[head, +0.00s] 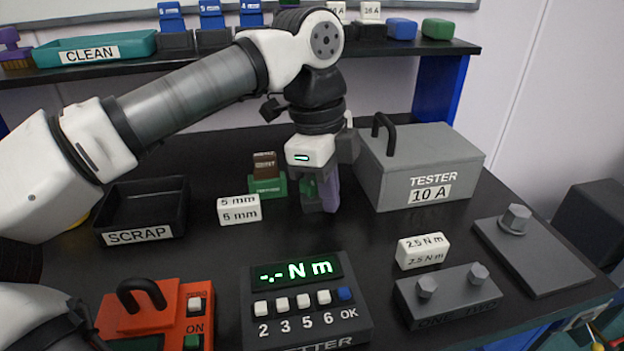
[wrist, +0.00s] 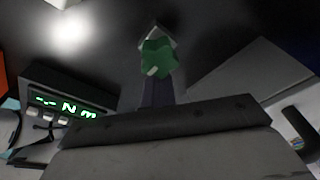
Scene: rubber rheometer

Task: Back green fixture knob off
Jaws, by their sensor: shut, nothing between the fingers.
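A green fixture (head: 267,187) with a brown block (head: 265,165) in it stands on the black bench, left of my gripper in the head view. My gripper (head: 320,203) points down close to the bench beside it. Its fingers are shut with nothing held. A lobed green knob (wrist: 158,58) with a pale mark shows at the fingertips (wrist: 158,82) in the wrist view. In the head view some green (head: 307,187) shows by the fingers, partly hidden by them. I cannot tell whether the fingers touch the knob.
A grey tester box (head: 420,165) with a black handle stands close to the right of my gripper. A white 5 mm block (head: 239,209) and a black scrap tray (head: 142,212) lie left. The torque readout (head: 305,300) is in front. Open bench lies between the readout and my gripper.

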